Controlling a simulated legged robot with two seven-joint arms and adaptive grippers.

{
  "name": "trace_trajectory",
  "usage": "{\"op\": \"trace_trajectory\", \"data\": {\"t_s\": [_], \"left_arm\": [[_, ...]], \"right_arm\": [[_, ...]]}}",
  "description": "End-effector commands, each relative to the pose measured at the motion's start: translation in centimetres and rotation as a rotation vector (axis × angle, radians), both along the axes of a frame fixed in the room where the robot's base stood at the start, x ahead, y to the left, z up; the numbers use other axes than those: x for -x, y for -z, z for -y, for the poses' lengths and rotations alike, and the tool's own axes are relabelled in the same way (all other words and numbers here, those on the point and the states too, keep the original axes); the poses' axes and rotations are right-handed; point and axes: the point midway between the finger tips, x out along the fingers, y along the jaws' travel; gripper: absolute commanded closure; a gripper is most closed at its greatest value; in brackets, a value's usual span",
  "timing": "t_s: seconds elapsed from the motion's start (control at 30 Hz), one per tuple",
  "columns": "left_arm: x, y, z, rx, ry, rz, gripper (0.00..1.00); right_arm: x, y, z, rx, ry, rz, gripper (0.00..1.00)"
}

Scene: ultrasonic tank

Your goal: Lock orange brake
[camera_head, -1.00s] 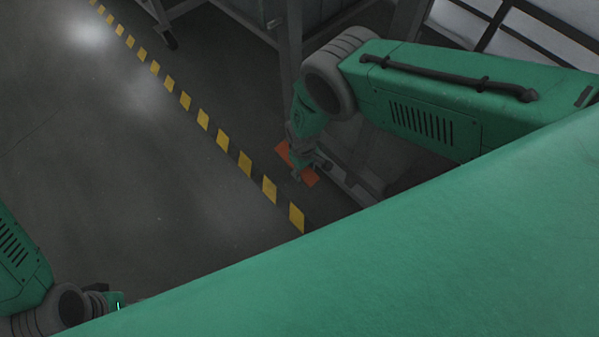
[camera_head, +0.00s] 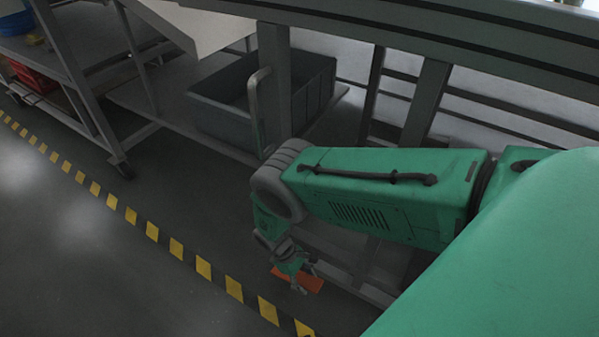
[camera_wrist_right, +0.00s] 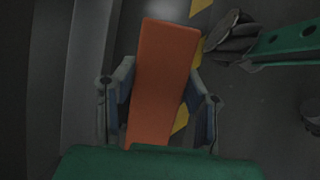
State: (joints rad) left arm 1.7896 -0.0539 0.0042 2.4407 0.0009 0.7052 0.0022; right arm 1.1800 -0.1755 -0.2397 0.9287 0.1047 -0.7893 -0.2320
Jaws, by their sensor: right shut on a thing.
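The orange brake (camera_head: 312,282) shows low in the head view, beside the bottom of the grey frame and close above the floor. In the right wrist view, the orange brake (camera_wrist_right: 163,80) is a long flat orange plate running up the middle. My right gripper (camera_head: 300,283) is at the brake in the head view, partly covering it. In the wrist view, the right gripper's fingers (camera_wrist_right: 160,107) are on both sides of the plate, and it is shut on it. The brake's near end is hidden behind the green gripper body. My left gripper is not in view.
A grey frame post (camera_head: 274,85) with a handle stands behind my right arm. A grey bin (camera_head: 215,105) sits on the lower shelf. A wheeled rack (camera_head: 85,85) stands at left. Yellow-and-black floor tape (camera_head: 203,268) runs past the brake. The floor at lower left is clear.

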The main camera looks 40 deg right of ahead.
Motion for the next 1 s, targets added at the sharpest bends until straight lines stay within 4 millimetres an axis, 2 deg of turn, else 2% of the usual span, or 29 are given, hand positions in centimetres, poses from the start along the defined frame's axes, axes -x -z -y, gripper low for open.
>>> {"op": "trace_trajectory", "data": {"t_s": [0.3,0.33,0.4,0.77,1.0], "left_arm": [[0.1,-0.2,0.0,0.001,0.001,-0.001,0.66],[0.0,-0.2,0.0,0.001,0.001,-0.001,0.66],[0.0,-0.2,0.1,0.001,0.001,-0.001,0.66],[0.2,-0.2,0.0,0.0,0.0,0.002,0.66],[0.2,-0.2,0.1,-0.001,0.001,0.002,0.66]], "right_arm": [[-0.4,-0.6,-0.4,-0.01,0.004,-0.003,1.0],[-0.4,-0.6,-0.4,-0.009,0.003,-0.002,0.58],[-0.5,-0.6,-0.4,-0.008,0.003,-0.001,0.39],[-0.5,-0.6,-0.5,-0.009,0.003,-0.002,0.39],[-2.4,-3.7,-1.1,-0.008,0.002,-0.001,0.39]]}}
